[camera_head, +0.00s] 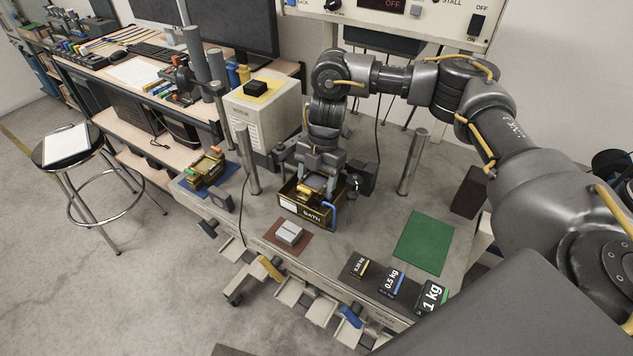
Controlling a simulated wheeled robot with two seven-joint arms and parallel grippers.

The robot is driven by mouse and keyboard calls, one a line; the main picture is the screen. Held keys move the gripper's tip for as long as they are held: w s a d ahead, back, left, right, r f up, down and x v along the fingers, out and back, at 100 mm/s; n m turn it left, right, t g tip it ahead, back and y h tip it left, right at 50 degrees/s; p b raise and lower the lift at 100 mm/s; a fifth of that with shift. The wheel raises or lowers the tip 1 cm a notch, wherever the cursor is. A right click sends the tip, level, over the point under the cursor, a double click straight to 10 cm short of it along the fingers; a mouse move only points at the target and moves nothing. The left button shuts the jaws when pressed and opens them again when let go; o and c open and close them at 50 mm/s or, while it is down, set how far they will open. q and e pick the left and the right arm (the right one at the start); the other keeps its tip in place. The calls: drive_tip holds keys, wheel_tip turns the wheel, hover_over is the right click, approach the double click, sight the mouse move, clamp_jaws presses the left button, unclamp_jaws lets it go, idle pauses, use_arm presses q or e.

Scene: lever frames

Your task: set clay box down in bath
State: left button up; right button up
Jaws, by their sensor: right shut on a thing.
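The bath (291,207) is an open, dark box with brass-coloured edges and a "BATH" label, standing mid-bench. My right gripper (316,184) comes down from above into the bath's opening. It is shut on a small yellowish thing (305,193), probably the clay box, which is at or just inside the bath's rim. The fingers and the front wall hide much of it, so I cannot tell whether it touches the bath's floor. My left gripper is not in view.
Grey blocks (289,233) lie on a brown mat in front of the bath. A green mat (424,242) is bare at the right. Labelled weights (390,281) line the front edge. Metal posts (412,162) stand either side. A yellowish device (207,169) sits at the left.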

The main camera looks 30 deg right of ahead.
drive_tip(key=shift+s+f, duration=0.2)
drive_tip(key=shift+f, duration=0.2)
drive_tip(key=o, duration=1.3)
drive_tip(key=shift+w+a+f, duration=0.15)
drive_tip(key=b+v, duration=0.1)
drive_tip(key=v, duration=1.1)
drive_tip(key=shift+w+a, duration=0.1)
drive_tip(key=shift+w, duration=0.05)
